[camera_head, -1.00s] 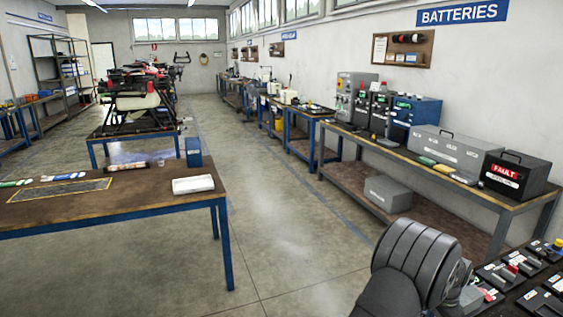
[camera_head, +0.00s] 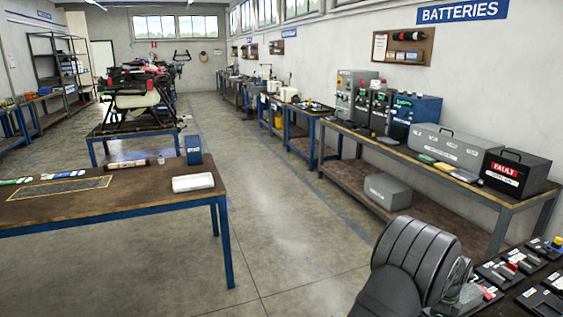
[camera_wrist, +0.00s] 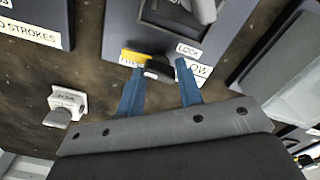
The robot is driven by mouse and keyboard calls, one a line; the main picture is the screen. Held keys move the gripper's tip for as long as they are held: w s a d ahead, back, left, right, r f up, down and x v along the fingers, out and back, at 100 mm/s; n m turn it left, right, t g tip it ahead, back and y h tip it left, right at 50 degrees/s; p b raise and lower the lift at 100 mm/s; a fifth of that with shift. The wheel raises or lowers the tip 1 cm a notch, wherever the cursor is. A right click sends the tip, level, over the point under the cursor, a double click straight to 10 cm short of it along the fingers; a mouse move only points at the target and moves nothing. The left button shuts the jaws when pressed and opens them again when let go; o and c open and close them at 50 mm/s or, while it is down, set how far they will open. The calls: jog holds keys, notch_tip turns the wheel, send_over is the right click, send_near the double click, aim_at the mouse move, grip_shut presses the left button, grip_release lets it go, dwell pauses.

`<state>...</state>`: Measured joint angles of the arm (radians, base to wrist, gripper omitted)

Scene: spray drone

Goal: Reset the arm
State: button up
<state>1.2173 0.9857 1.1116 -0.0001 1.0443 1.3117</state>
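My arm (camera_head: 415,262) is at the lower right of the head view, beside a dark bench with several small panels (camera_head: 500,272). My gripper's fingers are hidden in the head view. In the wrist view my gripper (camera_wrist: 161,64) shows two blue fingers standing apart. A small dark part (camera_wrist: 158,73) shows in the gap between them, and I see no clear grip on it. The fingertips are near a yellow label (camera_wrist: 132,57) and a white "LOCK" label (camera_wrist: 188,50) on a dark panel with a grey lever (camera_wrist: 204,8).
A small white switch box (camera_wrist: 68,105) is on the brown surface left of the fingers. In the head view a battery bench (camera_head: 475,185) holds several boxes along the right wall. A worktable (camera_head: 120,200) stands at left, with open floor between.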

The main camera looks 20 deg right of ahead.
jog(key=m, duration=0.6)
dwell(0.4)
jog(key=shift+r, duration=0.1)
dwell(0.4)
notch_tip(320, 180, up, 17)
jog(key=n, duration=1.3)
jog(key=shift+n, duration=0.3)
jog(key=f, duration=1.7)
jog(key=shift+a+f, duration=0.2)
grip_shut()
